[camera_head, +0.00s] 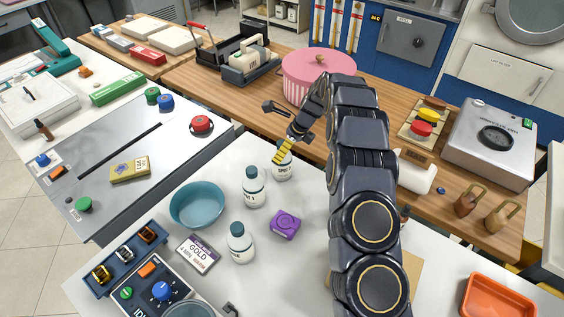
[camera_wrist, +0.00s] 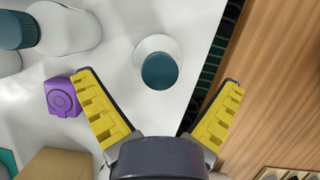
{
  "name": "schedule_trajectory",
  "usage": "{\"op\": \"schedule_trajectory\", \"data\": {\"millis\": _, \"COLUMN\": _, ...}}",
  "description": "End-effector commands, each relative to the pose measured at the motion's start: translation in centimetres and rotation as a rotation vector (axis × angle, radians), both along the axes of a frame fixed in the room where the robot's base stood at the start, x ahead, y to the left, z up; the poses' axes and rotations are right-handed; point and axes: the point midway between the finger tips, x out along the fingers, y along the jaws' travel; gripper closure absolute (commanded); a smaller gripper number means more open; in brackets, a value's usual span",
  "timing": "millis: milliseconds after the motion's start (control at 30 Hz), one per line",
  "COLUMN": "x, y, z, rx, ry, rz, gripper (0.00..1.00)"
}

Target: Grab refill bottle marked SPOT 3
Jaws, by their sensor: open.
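Three white refill bottles with dark teal caps stand on the white counter. The far bottle (camera_head: 283,172) carries a label reading SPOT; its number is too small to tell. The middle bottle (camera_head: 254,194) and near bottle (camera_head: 241,248) stand upright, with labels I cannot read surely. My gripper (camera_head: 283,151) is at the far bottle's top, its yellow finger partly hiding the cap. In the wrist view, my gripper (camera_wrist: 158,82) is open and empty, with a single bottle's teal cap (camera_wrist: 159,71) in the gap between its fingers. Two other bottles (camera_wrist: 68,27) show at upper left.
A purple block (camera_head: 285,225) lies right of the bottles; it also shows by the left finger in the wrist view (camera_wrist: 62,97). A teal bowl (camera_head: 198,204) stands left. A wooden counter (camera_head: 270,121) with a pink pot (camera_head: 310,82) lies behind the white one.

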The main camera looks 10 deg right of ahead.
Motion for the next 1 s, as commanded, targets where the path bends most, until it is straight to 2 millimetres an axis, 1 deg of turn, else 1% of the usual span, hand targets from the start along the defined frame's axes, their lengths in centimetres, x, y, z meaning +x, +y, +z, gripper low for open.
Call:
{"op": "schedule_trajectory", "data": {"millis": 133, "x": 0.0, "y": 0.4, "z": -2.4, "rx": 0.0, "ry": 0.007, "rz": 0.003, "gripper": 0.04}}
{"op": "schedule_trajectory", "data": {"millis": 200, "x": 0.3, "y": 0.7, "z": -3.4, "rx": 0.0, "ry": 0.005, "rz": 0.003, "gripper": 0.04}}
{"op": "schedule_trajectory", "data": {"millis": 300, "x": 0.5, "y": 1.0, "z": -4.0, "rx": 0.0, "ry": 0.001, "rz": 0.003, "gripper": 0.04}}
{"op": "schedule_trajectory", "data": {"millis": 500, "x": 0.6, "y": 1.0, "z": -4.1, "rx": -0.001, "ry": 0.001, "rz": 0.002, "gripper": 0.04}}
{"op": "schedule_trajectory", "data": {"millis": 567, "x": 0.6, "y": 1.0, "z": -4.1, "rx": -0.001, "ry": 0.001, "rz": 0.002, "gripper": 0.29}}
{"op": "schedule_trajectory", "data": {"millis": 600, "x": 0.6, "y": 1.0, "z": -4.1, "rx": -0.001, "ry": 0.001, "rz": 0.002, "gripper": 0.46}}
{"op": "schedule_trajectory", "data": {"millis": 667, "x": 0.6, "y": 1.0, "z": -4.1, "rx": -0.001, "ry": 0.001, "rz": 0.002, "gripper": 0.71}}
{"op": "schedule_trajectory", "data": {"millis": 700, "x": 0.6, "y": 1.0, "z": -4.1, "rx": -0.001, "ry": 0.001, "rz": 0.002, "gripper": 0.73}}
{"op": "schedule_trajectory", "data": {"millis": 1000, "x": 0.6, "y": 1.0, "z": -4.0, "rx": -0.001, "ry": 0.001, "rz": 0.002, "gripper": 0.73}}
